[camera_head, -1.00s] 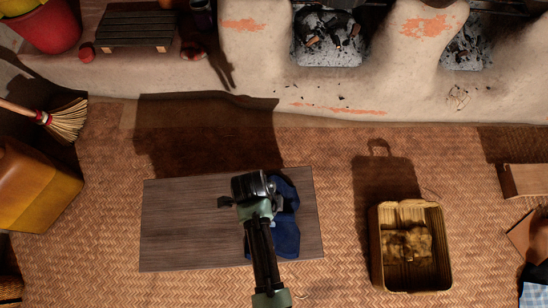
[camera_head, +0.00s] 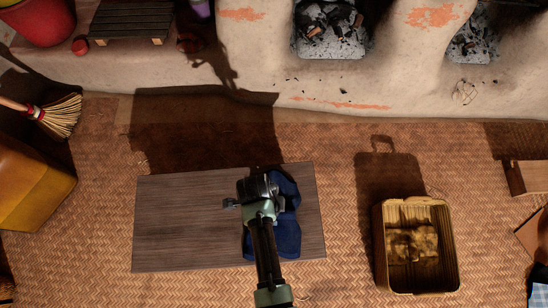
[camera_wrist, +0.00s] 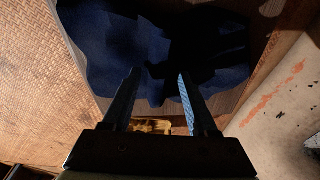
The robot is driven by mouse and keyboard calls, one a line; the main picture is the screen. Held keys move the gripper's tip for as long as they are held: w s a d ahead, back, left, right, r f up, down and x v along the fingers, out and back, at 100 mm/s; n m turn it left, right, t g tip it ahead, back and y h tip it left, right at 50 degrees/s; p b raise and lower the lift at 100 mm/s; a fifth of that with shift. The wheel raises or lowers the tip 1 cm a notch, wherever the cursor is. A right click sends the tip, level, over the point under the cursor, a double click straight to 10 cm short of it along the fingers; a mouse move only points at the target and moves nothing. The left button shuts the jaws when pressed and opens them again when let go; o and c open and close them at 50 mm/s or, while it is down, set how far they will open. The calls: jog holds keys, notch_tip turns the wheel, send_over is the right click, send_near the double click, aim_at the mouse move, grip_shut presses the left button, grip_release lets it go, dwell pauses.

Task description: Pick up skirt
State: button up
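The skirt is a dark blue cloth (camera_head: 287,228) lying crumpled on the right part of a low dark wooden board (camera_head: 185,225). My gripper (camera_head: 256,190) is above the skirt in the head view, and my arm hides part of the cloth. In the wrist view the skirt (camera_wrist: 125,45) fills the upper middle, partly in black shadow. My gripper's two fingers (camera_wrist: 160,75) are apart with nothing between them, pointing towards the cloth. I cannot tell whether the fingertips touch it.
A yellow-brown rectangular bin (camera_head: 384,262) with something yellowish inside stands right of the board. A yellow container (camera_head: 32,188) and a broom (camera_head: 58,116) are at left. The mud hearth (camera_head: 250,65) runs along the back. Woven mat (camera_head: 340,225) is clear between board and bin.

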grip_shut()
jog(key=shift+r, duration=0.15)
